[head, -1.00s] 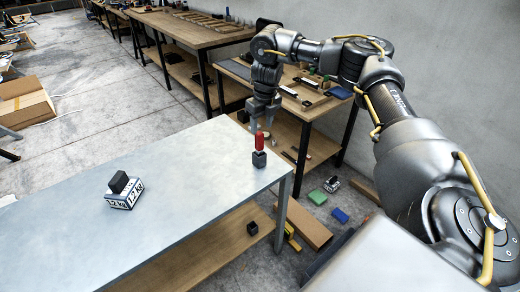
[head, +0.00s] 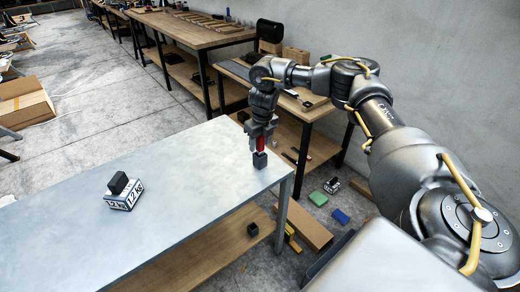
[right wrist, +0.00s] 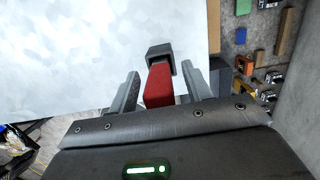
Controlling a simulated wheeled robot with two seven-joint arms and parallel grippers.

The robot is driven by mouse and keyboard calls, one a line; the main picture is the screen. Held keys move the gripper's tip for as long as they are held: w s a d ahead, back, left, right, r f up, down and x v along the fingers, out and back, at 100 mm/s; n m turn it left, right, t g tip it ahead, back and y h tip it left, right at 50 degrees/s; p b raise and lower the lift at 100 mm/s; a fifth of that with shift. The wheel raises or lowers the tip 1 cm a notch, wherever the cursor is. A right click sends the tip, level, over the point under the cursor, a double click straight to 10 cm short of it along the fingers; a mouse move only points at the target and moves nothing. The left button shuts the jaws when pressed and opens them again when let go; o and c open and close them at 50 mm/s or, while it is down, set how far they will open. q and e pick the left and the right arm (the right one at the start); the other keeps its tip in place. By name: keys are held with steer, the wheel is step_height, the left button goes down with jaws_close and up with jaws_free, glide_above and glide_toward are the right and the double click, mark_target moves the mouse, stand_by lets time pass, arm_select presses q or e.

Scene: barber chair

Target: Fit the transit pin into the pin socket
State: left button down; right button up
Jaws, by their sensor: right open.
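The red transit pin (head: 260,144) stands upright in a small dark block (head: 259,160) near the right end of the grey table. In the right wrist view the pin (right wrist: 158,84) points toward the dark block (right wrist: 159,54). I cannot tell whether this block is the pin socket. My right gripper (head: 261,146) has come down over the pin. Its two fingers are open, one on each side of the pin, with gaps visible in the right wrist view (right wrist: 160,72). A second dark block (head: 118,182) sits on a white box marked 1.2 kg (head: 124,199). My left gripper is out of view.
The grey tabletop (head: 190,190) is bare between the box and the pin. A wooden shelf (head: 205,250) below carries a dark cube (head: 252,229). Green (head: 318,198) and blue (head: 340,216) blocks lie on the floor.

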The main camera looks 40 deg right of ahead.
jaws_close()
steer(key=shift+r, duration=0.1)
